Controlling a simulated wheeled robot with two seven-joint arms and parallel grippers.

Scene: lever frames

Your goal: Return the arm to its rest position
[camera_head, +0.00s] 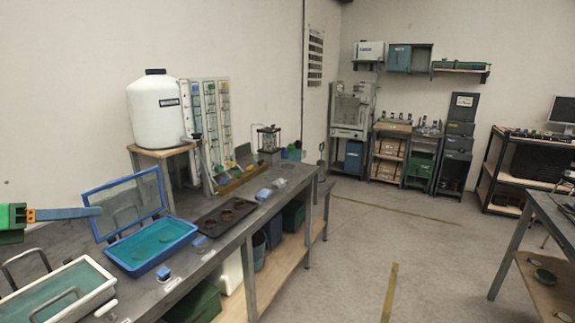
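My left gripper (68,213) comes in from the left edge, with a green body, an orange joint and a blue finger pointing right. It is held level in the air, left of the raised lid of a blue-framed tray box (158,246). Its fingertip appears close to the lid's left frame in the picture; I cannot tell whether they touch. The fingers overlap from this side, so their opening is hidden. No held object is seen. My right gripper is not clearly in view.
A white tray with metal handles (62,290) is at the front left of the workbench (240,232). A dark tray with round recesses (224,214) lies beyond the blue box. A white tank (156,112) stands behind. The floor (350,240) to the right is mostly clear.

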